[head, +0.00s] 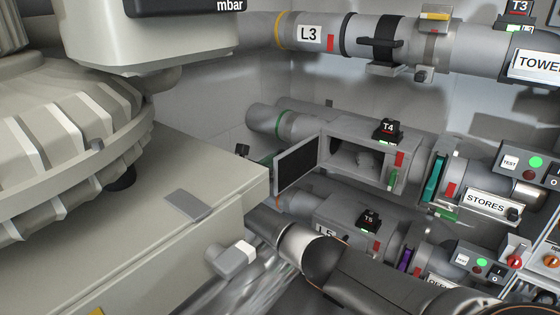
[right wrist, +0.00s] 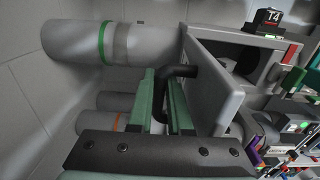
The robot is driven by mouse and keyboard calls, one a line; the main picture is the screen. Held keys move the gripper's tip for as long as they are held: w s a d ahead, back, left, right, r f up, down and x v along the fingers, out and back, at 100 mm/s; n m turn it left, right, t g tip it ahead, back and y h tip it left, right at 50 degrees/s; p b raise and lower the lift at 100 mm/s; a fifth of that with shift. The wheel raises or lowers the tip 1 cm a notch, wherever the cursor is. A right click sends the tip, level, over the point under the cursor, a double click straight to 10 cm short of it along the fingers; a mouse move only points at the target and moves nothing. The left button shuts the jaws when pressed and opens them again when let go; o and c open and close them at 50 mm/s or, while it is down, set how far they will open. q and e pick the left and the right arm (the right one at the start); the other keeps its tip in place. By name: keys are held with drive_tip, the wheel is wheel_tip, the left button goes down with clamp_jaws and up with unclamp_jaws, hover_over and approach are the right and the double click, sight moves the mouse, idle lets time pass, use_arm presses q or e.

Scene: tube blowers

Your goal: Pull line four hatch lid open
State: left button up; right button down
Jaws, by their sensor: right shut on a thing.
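The line four hatch is on the grey box under the T4 tag (head: 388,130). Its lid (head: 298,164) stands swung out to the left in the head view, and the dark opening (head: 355,157) shows. In the right wrist view the lid (right wrist: 215,75) is seen from its outer side, with a bent black handle (right wrist: 182,71). My right gripper (right wrist: 161,76) has its green fingers shut around this handle. In the head view the right hand is mostly hidden behind the beige machine and the lid. My left gripper is not in view.
A large beige machine (head: 150,220) fills the left. The L3 pipe (head: 310,60) runs above and the line five box with tag T5 (head: 370,217) sits below. Control panels (head: 530,165) with buttons stand at the right. A tiled wall is behind.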

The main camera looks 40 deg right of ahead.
drive_tip(key=c, duration=1.1)
unclamp_jaws()
drive_tip(key=shift+d, duration=0.1)
